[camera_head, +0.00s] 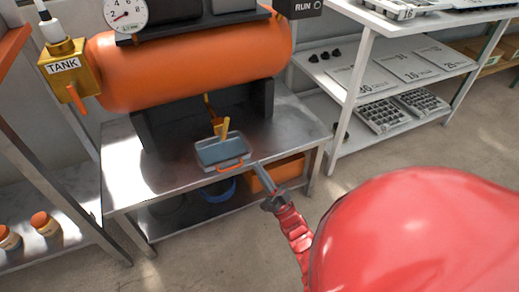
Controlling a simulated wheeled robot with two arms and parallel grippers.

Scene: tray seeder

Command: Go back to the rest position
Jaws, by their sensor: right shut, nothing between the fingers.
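My right arm comes in from the lower right, with a large red link close to the camera. My right gripper (259,169) is at the front edge of the metal table (170,197), just right of a small grey-blue pan (222,151) with an orange handle. Its fingers are together, with nothing seen between them. It looks apart from the pan, though the gap in depth is hard to judge. My left gripper is not in view.
An orange tank (190,65) with a gauge stands at the back of the table; a yellow valve block (68,68) is at its left. An orange bin (282,170) and a blue bowl (218,190) are under the tabletop. A white shelf (357,75) with trays stands right. Floor is clear between.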

